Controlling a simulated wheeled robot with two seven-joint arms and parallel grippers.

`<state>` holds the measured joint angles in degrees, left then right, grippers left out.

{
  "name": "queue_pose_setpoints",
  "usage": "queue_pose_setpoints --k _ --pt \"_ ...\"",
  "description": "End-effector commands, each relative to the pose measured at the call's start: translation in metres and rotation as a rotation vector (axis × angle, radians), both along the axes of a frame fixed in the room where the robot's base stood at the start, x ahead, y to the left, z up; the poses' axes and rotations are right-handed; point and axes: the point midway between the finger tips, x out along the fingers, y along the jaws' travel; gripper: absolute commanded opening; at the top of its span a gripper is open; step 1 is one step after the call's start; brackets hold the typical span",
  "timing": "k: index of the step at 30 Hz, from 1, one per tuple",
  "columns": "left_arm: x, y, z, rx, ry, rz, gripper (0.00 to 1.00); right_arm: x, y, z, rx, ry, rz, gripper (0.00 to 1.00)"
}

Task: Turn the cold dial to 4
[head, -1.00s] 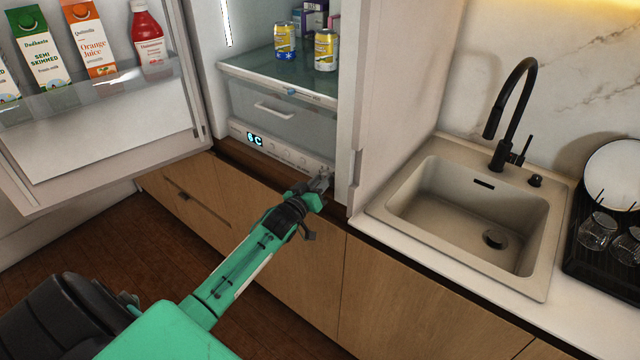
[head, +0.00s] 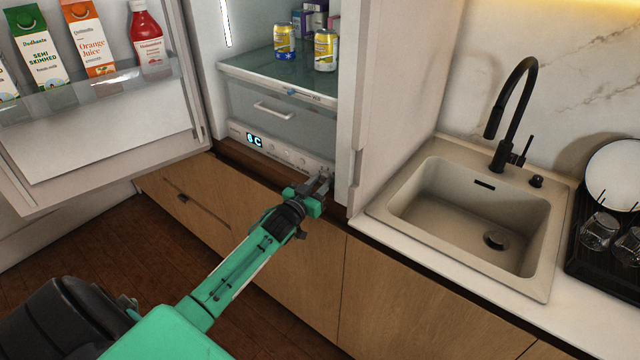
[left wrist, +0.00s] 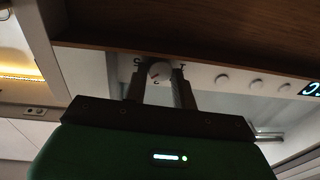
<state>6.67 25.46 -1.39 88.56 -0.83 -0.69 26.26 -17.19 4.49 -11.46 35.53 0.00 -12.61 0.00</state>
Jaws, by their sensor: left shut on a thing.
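The cold dial (left wrist: 160,72) is a small round pale knob near the end of the fridge's control strip. In the left wrist view it sits between my two fingers, with small marks around it too blurred to read. My left gripper (head: 322,183) is at the right end of the control strip (head: 284,152) in the head view and hides the dial there. It is shut on the dial; the fingers (left wrist: 158,90) show on both sides of it in the left wrist view. My right gripper is not in view.
The lit display (head: 254,140) shows a digit and C. Several small buttons (left wrist: 255,85) line the strip. The open fridge door (head: 100,140) is at left, the fridge side panel (head: 385,90) just right of my gripper. A wooden edge (left wrist: 200,45) runs close by the dial.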

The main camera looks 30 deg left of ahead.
Motion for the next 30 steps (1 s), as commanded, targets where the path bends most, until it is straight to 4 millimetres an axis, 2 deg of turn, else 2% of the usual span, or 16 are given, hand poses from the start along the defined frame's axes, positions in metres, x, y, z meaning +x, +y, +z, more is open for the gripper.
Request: queue_pose_setpoints --k 4,5,6,15,19,23,30 --pt "0.0 0.0 0.0 0.0 0.0 0.001 0.04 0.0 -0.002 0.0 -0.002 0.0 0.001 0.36" --pt "0.0 0.0 0.0 0.0 0.0 0.001 0.29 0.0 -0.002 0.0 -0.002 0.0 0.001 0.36" --pt "0.0 0.0 0.0 0.0 0.0 0.001 0.36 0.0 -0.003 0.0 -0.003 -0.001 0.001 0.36" --pt "-0.001 0.0 0.0 -0.001 0.0 0.0 0.36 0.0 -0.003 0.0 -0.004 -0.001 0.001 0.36" --pt "-0.008 0.0 -0.002 -0.001 0.0 0.0 0.36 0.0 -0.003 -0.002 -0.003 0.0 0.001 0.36" --pt "-0.025 0.0 -0.005 -0.001 0.002 0.0 0.36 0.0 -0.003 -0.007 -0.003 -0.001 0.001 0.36" --pt "-0.067 0.0 -0.008 -0.002 0.002 0.0 0.36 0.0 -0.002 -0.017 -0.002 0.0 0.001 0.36"
